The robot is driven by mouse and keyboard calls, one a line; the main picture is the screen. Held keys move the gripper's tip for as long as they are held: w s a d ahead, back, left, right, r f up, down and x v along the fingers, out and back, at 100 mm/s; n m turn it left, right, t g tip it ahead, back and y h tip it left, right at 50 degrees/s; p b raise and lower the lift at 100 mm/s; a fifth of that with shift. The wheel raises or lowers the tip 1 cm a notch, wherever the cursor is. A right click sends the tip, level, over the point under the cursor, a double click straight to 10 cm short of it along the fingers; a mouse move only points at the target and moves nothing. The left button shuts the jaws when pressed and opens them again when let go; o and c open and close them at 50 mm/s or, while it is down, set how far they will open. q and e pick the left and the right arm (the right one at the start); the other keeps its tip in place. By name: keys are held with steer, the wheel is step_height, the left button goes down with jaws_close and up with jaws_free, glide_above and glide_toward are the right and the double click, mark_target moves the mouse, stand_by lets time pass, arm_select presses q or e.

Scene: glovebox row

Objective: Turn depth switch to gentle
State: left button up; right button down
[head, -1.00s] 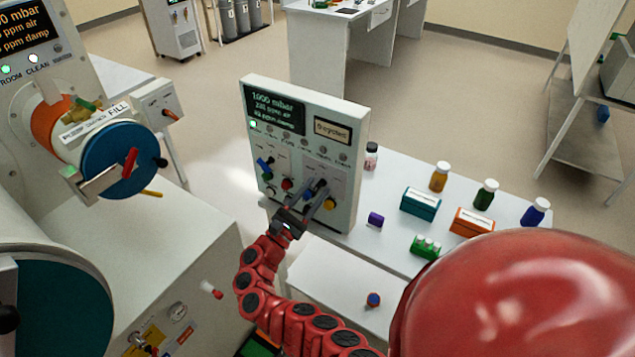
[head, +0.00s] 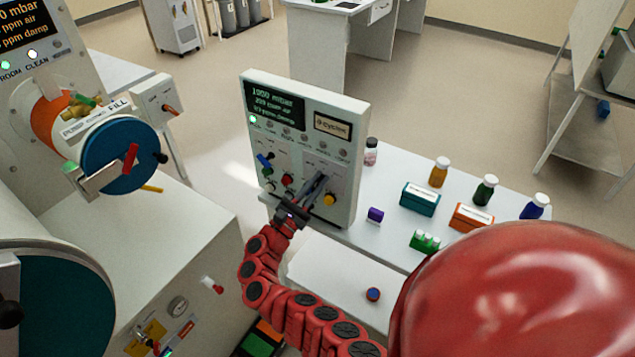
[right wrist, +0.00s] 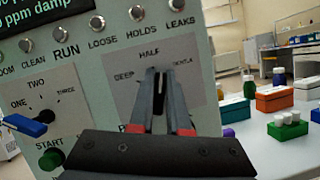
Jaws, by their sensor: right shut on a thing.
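The depth switch (right wrist: 159,88) is a dark knob on the pale panel of the upright control box (head: 303,119). Its dial carries the labels DEEP on the left, HALF at the top and GENTLE on the right. My right gripper (right wrist: 160,78) is shut on the switch, one grey finger on each side of it. In the head view the right gripper (head: 318,182) reaches up to the box from the front. The fingers hide much of the knob, so its exact pointing is hard to tell; it looks near HALF. My left gripper is not in view.
A blue switch (right wrist: 25,126) with labels ONE, TWO and THREE sits left of the gripper, above a green START button (right wrist: 50,160). A yellow button (head: 330,199) is close by the fingers. Bottles and boxes, including a teal box (head: 420,200), stand on the table at right.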

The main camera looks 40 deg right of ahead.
steer(key=shift+f+m+g+b, duration=0.25)
steer(key=shift+m+g+b, duration=0.15)
steer(key=shift+m+b, duration=0.45)
steer(key=m+g+b, duration=0.1)
steer(key=m+b, duration=0.1)
steer(key=m+g+b, duration=0.1)
steer(key=m+b, duration=0.1)
steer(key=shift+s+f+m+b, duration=0.15)
steer(key=shift+m+b, duration=0.2)
steer(key=shift+b, duration=0.05)
steer(key=shift+s+d+m+g+y+b, duration=0.1)
steer(key=shift+m+g+y+b, duration=0.25)
steer(key=shift+m+b, duration=0.5)
steer(key=shift+s+m+g+y+b, duration=0.15)
steer(key=shift+m+g+b, duration=0.4)
steer(key=shift+m, duration=0.4)
steer(key=shift+w, duration=0.1)
steer(key=c, duration=0.9)
jaws_free()
steer(key=shift+r, duration=0.2)
